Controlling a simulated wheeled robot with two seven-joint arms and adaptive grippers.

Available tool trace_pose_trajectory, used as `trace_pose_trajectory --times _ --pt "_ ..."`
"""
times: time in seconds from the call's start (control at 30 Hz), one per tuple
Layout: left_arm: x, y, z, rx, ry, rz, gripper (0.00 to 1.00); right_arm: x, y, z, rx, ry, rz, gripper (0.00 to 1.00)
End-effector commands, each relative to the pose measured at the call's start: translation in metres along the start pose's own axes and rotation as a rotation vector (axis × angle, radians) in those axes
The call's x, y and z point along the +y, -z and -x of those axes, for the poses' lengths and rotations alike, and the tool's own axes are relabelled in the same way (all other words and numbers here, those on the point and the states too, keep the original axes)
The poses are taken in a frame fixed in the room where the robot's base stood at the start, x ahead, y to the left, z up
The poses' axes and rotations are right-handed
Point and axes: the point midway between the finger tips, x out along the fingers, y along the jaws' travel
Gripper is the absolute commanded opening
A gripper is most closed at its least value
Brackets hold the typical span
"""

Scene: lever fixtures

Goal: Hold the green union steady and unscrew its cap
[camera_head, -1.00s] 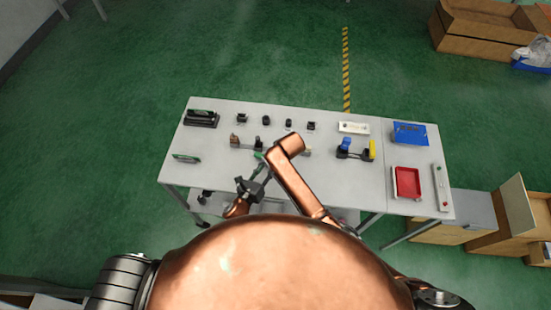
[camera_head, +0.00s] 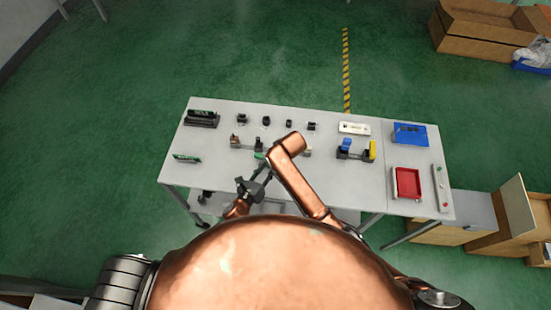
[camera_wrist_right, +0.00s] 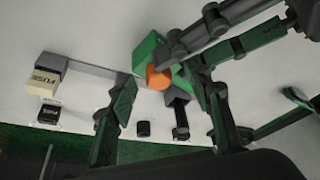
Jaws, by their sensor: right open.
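The green union (camera_wrist_right: 150,50) shows in the right wrist view with its orange cap (camera_wrist_right: 158,78) facing my right gripper. In the head view the union (camera_head: 260,155) is a small green spot, partly covered. My left gripper (camera_head: 264,170) reaches it from the front left; in the right wrist view its dark fingers (camera_wrist_right: 185,48) come from the upper right and meet or overlap the union's side. Whether they clamp it is unclear. My right gripper (camera_wrist_right: 165,105) is open, its fingers apart on either side of the cap. My copper right arm hides this gripper in the head view.
A fuse-labelled block (camera_wrist_right: 45,80) sits beside the union. Several small black parts (camera_head: 266,120) stand along the table's back. A blue and yellow fixture (camera_head: 356,150), red tray (camera_head: 407,197) and blue bin (camera_head: 410,128) are to the right. The table's left front is mostly clear.

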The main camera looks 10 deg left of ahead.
Motion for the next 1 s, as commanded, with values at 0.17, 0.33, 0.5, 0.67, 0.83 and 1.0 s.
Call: trace_pose_trajectory --times 0.17,0.33,0.5,0.67,0.83,1.0 --pt "0.008 0.015 0.004 0.027 -0.018 0.003 0.0 0.0 0.004 0.007 0.002 -0.001 0.0 0.46" --pt "0.007 0.015 0.004 0.027 -0.018 0.003 0.0 0.0 0.007 0.016 0.001 -0.001 0.0 0.46" --pt "0.007 0.015 0.004 0.027 -0.018 0.003 0.0 0.0 0.011 0.025 0.001 -0.001 0.0 0.46" --pt "0.008 0.015 0.004 0.027 -0.018 0.003 0.0 0.001 0.011 0.026 0.0 -0.001 0.0 0.46" --pt "0.007 0.015 0.004 0.027 -0.018 0.003 0.0 0.001 0.011 0.026 0.0 -0.001 0.0 0.5" --pt "0.007 0.015 0.004 0.027 -0.018 0.003 0.0 0.001 0.011 0.026 0.0 -0.001 0.0 0.62"
